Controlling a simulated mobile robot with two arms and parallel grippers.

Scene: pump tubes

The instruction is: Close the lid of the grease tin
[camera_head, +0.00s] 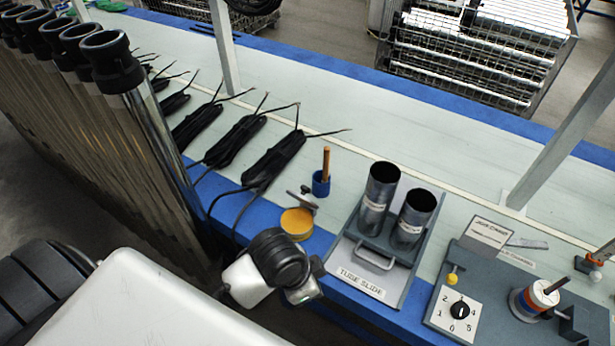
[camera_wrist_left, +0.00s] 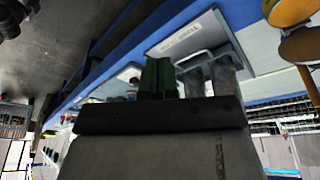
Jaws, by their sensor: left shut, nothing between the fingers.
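The grease tin (camera_head: 297,222) stands near the front blue edge of the bench, its round orange-yellow face showing. A thin dark piece (camera_head: 302,201) rises at its back, which looks like its lid standing open, seen nearly edge-on. In the left wrist view the tin (camera_wrist_left: 290,11) is cut by the upper right edge, with a second brownish-orange disc, probably the lid (camera_wrist_left: 303,45), beside it. My left gripper (camera_head: 304,292) is in front of the tin and apart from it, near the bench edge. Its fingers (camera_wrist_left: 158,78) are shut and empty. My right gripper is not in view.
A blue cup (camera_head: 321,184) with a brown stick stands behind the tin. The tube slide (camera_head: 360,284) with two metal cylinders is to the right. Black cable bundles (camera_head: 272,158) lie to the left and behind, and tall metal tubes (camera_head: 155,150) stand at the left.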

